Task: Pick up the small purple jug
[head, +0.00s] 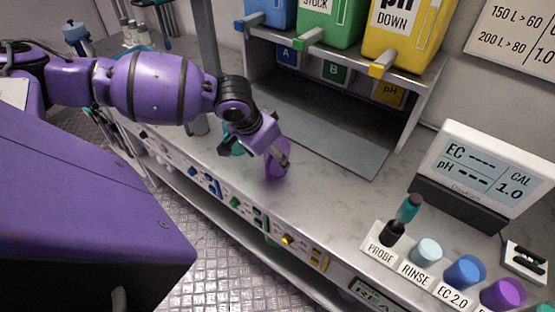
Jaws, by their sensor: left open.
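A small purple jug (276,170) stands on the grey counter (325,205), near its front edge and in front of the shelf. My left gripper (257,155) is right at the jug. Its fingers are open, and one dark finger overlaps the jug in the picture. The gripper hides part of the jug, so I cannot tell whether they touch. My right gripper is not in view.
A teal item (232,142) is partly hidden behind my left gripper. A shelf (412,120) with blue, green and yellow containers stands behind. At the right are a meter display (490,165), a probe (408,208) and several labelled cups. The counter between is clear.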

